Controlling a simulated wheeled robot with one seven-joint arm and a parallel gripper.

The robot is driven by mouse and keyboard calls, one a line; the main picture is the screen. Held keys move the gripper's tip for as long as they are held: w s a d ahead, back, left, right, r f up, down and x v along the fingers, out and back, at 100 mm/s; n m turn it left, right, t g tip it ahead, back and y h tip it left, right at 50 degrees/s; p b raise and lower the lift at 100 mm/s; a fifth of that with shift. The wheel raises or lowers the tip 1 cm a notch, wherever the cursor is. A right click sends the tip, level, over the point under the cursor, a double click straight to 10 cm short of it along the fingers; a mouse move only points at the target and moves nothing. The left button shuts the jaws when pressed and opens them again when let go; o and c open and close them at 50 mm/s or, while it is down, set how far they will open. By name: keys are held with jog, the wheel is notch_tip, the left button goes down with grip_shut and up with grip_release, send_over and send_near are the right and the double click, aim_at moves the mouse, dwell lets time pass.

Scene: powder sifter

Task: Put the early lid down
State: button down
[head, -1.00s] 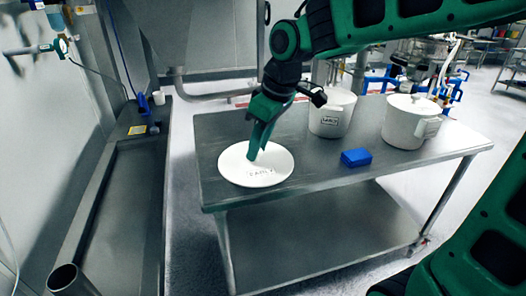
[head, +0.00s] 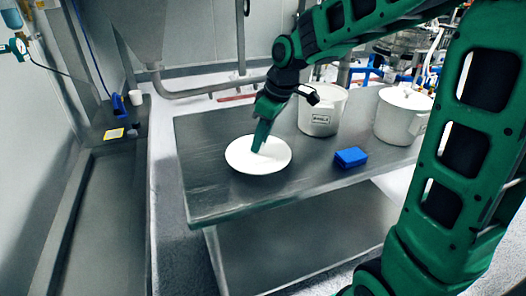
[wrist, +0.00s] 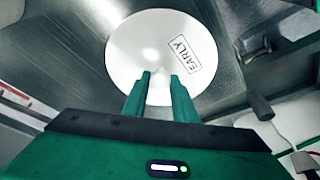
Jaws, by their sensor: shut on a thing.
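The early lid (head: 243,158) is a white round disc over the left part of the steel table. Its EARLY label reads clearly in the wrist view (wrist: 205,75). My gripper (head: 259,148) comes down on it from above, its fingers at the middle of the lid. In the wrist view my two green fingers (wrist: 160,78) are shut on the lid's handle, which they hide. The lid looks about level. I cannot tell whether it touches the table or hangs just above it.
The steel table (head: 225,200) has bare room around the lid. A blue block (head: 350,157) lies to the right. An open white pot (head: 320,120) with a label stands behind it, and a lidded white pot (head: 402,120) stands farther right. A grey bench (head: 110,215) runs along the left.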

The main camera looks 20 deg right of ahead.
aim_at(265, 149)
jog(key=shift+w+d+f, duration=0.65)
jog(key=shift+d+f, duration=0.1)
jog(key=shift+d, duration=0.1)
jog(key=shift+f, duration=1.9)
jog(key=c, duration=1.4)
grip_release()
jog(key=shift+f, duration=0.1)
jog(key=shift+c, duration=0.2)
jog(key=v, duration=1.2)
jog(key=s+d+f+m+g, duration=0.1)
jog(key=s+d+m, duration=0.3)
jog(key=s, duration=0.5)
jog(key=s+d+f+m+h, duration=0.1)
jog(key=s+d+f+m, duration=0.3)
jog(key=s, duration=0.6)
jog(key=s+d+f+m+g+h, duration=0.1)
jog(key=s+d+f+m, duration=0.2)
jog(key=s+d+m, duration=0.3)
jog(key=s+m, duration=0.1)
jog(key=s, duration=0.2)
jog(key=shift+s+d+g, duration=0.15)
jog(key=shift+s+g, duration=0.15)
